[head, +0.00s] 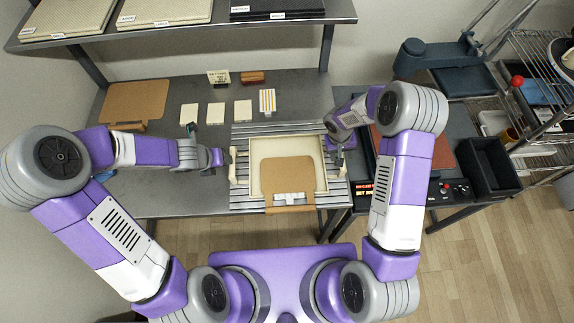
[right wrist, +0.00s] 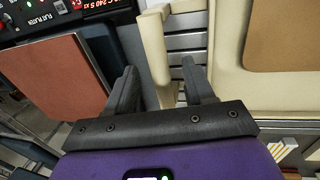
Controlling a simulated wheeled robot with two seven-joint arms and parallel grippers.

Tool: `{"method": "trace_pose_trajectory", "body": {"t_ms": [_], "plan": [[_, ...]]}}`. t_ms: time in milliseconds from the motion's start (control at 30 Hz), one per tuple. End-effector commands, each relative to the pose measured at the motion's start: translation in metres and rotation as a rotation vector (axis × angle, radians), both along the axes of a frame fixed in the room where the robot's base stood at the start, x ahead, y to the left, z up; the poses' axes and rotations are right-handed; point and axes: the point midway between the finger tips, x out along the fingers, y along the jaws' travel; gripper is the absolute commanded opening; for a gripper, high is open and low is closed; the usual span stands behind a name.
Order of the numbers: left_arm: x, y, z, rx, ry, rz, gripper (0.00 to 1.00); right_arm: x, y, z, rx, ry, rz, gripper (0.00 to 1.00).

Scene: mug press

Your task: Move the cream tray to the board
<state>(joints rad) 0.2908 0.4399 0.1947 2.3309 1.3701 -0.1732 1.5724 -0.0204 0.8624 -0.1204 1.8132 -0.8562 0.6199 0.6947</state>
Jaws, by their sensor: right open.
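The cream tray (head: 256,148) lies on a slatted metal rack in the middle of the head view, with a cream handle at each side. My left gripper (head: 228,157) is beside the left handle (head: 233,168); its jaw opening cannot be made out. My right gripper (head: 336,147) is at the tray's right side. In the right wrist view it (right wrist: 160,88) is open, with the cream handle (right wrist: 154,45) between its fingers. A tan board (head: 134,99) lies at the table's back left.
A tan panel (head: 287,175) lies over the tray's inside and front edge. Several cream cards (head: 217,113) and a striped card (head: 267,101) lie behind the tray. A press with a reddish plate (head: 400,150) stands right. A shelf (head: 180,28) overhangs the back.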

Motion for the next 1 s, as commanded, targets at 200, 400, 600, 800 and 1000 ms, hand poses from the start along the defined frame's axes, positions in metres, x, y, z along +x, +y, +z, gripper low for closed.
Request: {"method": "trace_pose_trajectory", "body": {"t_ms": [200,400,600,800,1000], "plan": [[0.0,0.0,0.0,0.0,0.0,0.0,0.53,0.001,0.01,0.049,0.001,-0.006,0.001,0.53],[0.0,0.0,0.0,0.001,0.0,0.0,0.53,0.001,0.016,0.081,0.001,-0.003,0.001,0.53],[0.0,0.0,0.0,0.001,0.0,0.0,0.53,0.0,0.019,0.094,0.001,-0.001,0.001,0.53],[0.0,0.0,0.0,0.001,0.0,0.0,0.53,0.0,0.019,0.094,0.001,0.0,0.001,0.53],[0.0,0.0,0.0,0.001,0.0,0.0,0.53,0.0,0.019,0.094,0.0,0.0,0.0,0.53]]}}
